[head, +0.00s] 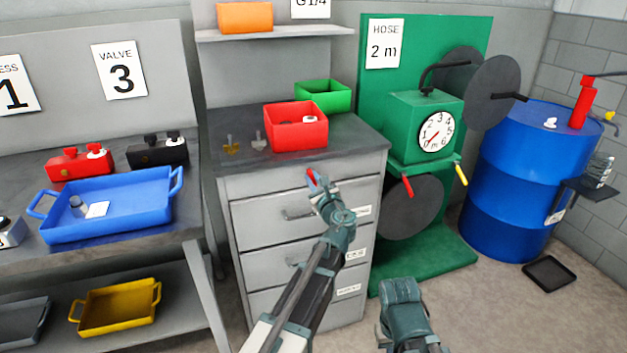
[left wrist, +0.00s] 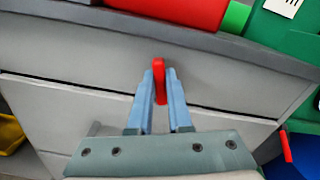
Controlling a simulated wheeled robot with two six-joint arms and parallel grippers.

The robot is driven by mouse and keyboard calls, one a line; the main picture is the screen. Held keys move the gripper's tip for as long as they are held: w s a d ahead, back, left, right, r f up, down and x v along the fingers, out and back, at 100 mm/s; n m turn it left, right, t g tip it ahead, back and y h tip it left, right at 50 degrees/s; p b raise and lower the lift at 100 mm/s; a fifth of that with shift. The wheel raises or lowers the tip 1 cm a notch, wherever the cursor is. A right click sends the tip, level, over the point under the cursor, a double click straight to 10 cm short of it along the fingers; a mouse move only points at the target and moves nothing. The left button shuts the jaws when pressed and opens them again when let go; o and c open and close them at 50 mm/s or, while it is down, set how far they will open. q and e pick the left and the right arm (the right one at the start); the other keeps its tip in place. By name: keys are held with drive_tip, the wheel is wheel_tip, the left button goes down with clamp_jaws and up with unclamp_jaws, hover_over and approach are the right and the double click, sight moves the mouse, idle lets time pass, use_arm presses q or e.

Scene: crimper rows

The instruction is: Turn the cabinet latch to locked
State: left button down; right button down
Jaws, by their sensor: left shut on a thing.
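The grey drawer cabinet (head: 262,184) stands in the middle of the head view. Its red latch (head: 311,177) is on the front face just under the worktop, partly hidden by my left gripper (head: 319,185). In the left wrist view the latch (left wrist: 160,80) points roughly up and down in the picture, between the two fingers of my left gripper (left wrist: 160,75). The left gripper is shut on the latch. Teal parts of my right arm show at the bottom of the head view; its jaws cannot be made out.
A red bin (head: 296,138), a green bin (head: 325,98) and two small keys or valves stand on the cabinet top. A green hose reel stand (head: 430,215) is close on the right. A blue tray (head: 130,218) lies on the left bench. Drawer handles stick out below the latch.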

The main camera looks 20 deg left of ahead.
use_arm(q)
drive_tip(key=n, duration=0.3)
drive_tip(key=shift+s+n, duration=0.1)
drive_tip(key=shift+n, duration=0.3)
drive_tip(key=n, duration=0.3)
drive_tip(key=shift+a+f+n, duration=0.1)
drive_tip(key=shift+n, duration=0.2)
drive_tip(key=shift+s+f+n, duration=0.1)
drive_tip(key=shift+n, duration=1.55)
drive_tip(key=shift+f+n, duration=0.1)
drive_tip(key=shift+n, duration=1.85)
drive_tip(key=c, duration=0.8)
unclamp_jaws()
drive_tip(key=shift+c, duration=0.2)
